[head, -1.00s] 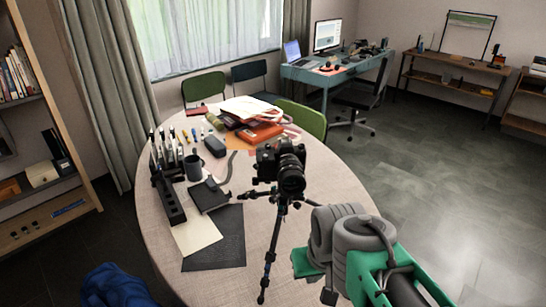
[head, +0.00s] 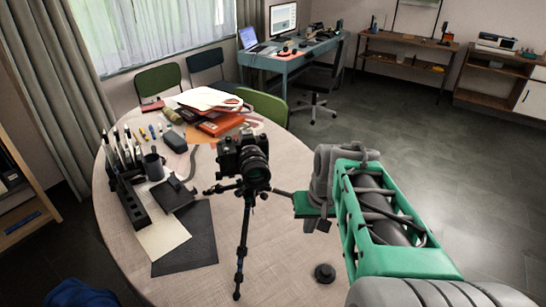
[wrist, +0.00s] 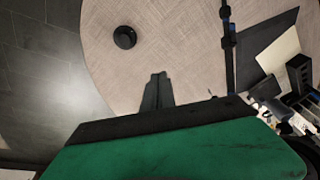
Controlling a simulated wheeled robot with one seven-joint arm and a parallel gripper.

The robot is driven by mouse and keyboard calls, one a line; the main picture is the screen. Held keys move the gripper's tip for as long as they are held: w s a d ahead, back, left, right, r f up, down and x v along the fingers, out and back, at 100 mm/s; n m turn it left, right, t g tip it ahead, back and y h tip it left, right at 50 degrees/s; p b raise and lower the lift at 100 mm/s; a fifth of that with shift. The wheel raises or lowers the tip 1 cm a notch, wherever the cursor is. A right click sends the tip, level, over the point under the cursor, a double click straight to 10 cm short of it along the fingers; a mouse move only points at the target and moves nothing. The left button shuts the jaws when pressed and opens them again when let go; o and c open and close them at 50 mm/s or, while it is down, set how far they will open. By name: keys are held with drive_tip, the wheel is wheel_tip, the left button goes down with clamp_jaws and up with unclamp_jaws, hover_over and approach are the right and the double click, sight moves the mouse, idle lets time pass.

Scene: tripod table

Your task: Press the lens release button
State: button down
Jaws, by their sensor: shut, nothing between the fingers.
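A black camera (head: 230,155) stands on a black tripod (head: 243,240) on the round table, its lens (head: 255,168) facing towards me and slightly right. The lens release button is too small to make out. My gripper (head: 309,226) is to the right of the camera and lower than the lens, apart from it, with its dark fingers pointing down. In the wrist view the fingers (wrist: 155,88) are together and empty above the tabletop. A part of the tripod (wrist: 229,45) shows to their right there; the camera body is not clearly visible in that view.
A black round cap-like piece (head: 324,273) lies on the table (head: 285,265) below my gripper. Left are a dark mat (head: 190,245), a pen rack (head: 128,190), a mug (head: 154,166) and a black box (head: 172,194). Papers and folders (head: 215,105) lie behind. Green chairs stand beyond.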

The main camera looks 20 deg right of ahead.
drive_tip(key=w+d+r+n+t+y, duration=0.1)
drive_tip(key=w+d+r+n+t, duration=0.2)
drive_tip(key=w+d+r+n, duration=0.45)
drive_tip(key=n+y, duration=0.3)
drive_tip(key=n, duration=0.7)
approach(267, 157)
drive_tip(key=s+d+r, duration=0.1)
drive_tip(key=s, duration=0.2)
drive_tip(key=shift+s+a+r+n+t, duration=0.25)
drive_tip(key=shift+n+t, duration=0.15)
drive_tip(key=shift+n, duration=0.15)
drive_tip(key=shift+f, duration=0.1)
drive_tip(key=b+x, duration=0.1)
drive_tip(key=x, duration=0.9)
drive_tip(key=shift+b, duration=0.35)
